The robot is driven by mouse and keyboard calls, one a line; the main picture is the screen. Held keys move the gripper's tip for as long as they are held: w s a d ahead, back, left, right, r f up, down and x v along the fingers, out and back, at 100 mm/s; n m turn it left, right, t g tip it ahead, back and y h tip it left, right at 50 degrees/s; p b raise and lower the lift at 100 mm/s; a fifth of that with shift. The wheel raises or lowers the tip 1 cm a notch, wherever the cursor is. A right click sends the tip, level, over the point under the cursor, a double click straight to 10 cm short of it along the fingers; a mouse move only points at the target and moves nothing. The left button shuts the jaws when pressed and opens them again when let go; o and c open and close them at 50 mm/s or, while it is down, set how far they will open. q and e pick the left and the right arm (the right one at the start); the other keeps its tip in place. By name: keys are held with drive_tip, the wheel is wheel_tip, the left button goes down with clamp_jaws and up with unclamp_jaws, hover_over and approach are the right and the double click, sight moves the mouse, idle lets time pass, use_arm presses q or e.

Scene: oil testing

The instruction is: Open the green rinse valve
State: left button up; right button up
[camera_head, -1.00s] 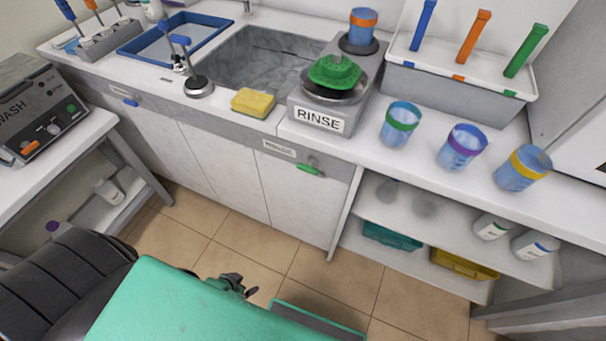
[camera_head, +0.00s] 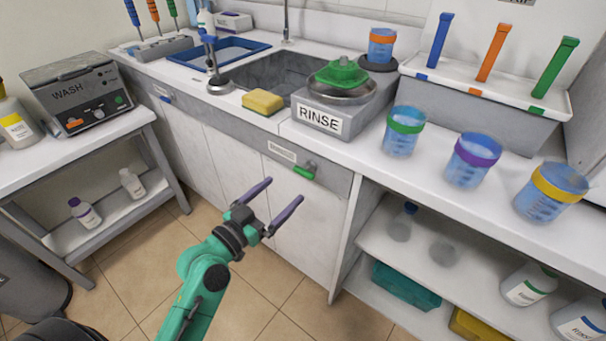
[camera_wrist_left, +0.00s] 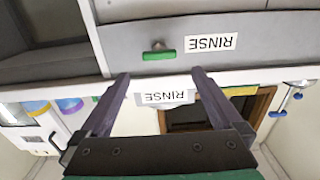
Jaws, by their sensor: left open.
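The green rinse valve handle (camera_head: 304,172) sits on the grey panel of the cabinet front, below the counter and under the RINSE unit. It lies roughly crosswise on a small metal stem. My left gripper (camera_head: 285,190) is open and empty, just in front of the panel and a little below and left of the handle in the head view. In the left wrist view the handle (camera_wrist_left: 159,55) lies beyond the fingertips, about midway between the two fingers, and nothing is seen touching it. The RINSE label there is upside down. My right gripper is in neither view.
The counter holds a yellow sponge (camera_head: 262,102), the RINSE unit (camera_head: 321,118) and several banded cups, such as the green-banded cup (camera_head: 404,132). An open shelf with bottles stands right of the cabinet. The WASH machine (camera_head: 80,98) stands left.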

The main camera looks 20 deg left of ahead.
sight(302, 173)
use_arm(q)
drive_tip(key=p+x, duration=0.1)
drive_tip(key=x, duration=0.8)
drive_tip(key=shift+w+d+r, duration=0.1)
drive_tip(key=shift+w+r, duration=0.05)
drive_tip(key=shift+w, duration=0.1)
drive_tip(key=c, duration=1.3)
